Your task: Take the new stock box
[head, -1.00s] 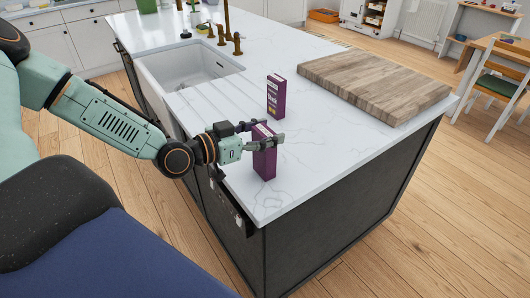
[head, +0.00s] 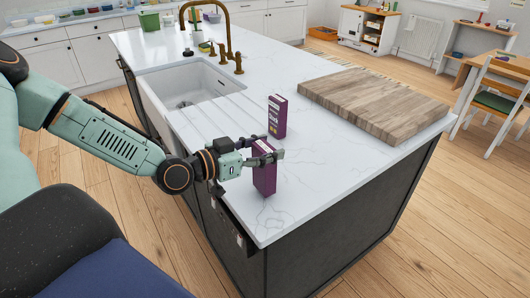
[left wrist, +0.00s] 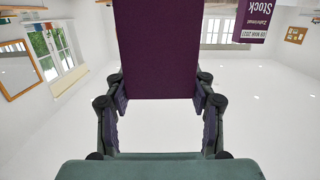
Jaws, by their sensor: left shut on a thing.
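Two purple boxes are at the island's near end. My left gripper (head: 265,158) is shut on the nearer purple box (head: 264,179), which is upright close to the front edge. I cannot tell whether its base touches the countertop. In the left wrist view the held box (left wrist: 158,50) shows a plain purple face between the two fingers. The other purple box (head: 277,117) stands upright just behind it, with white "Stock" lettering. It also shows upside down in the left wrist view (left wrist: 258,20), with a printed date. My right gripper is not in view.
The white marble island top (head: 340,165) has clear room right of the boxes. A wooden board (head: 372,105) lies behind them on the right. A white sink (head: 190,88) with a brass tap (head: 230,45) is at the back left.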

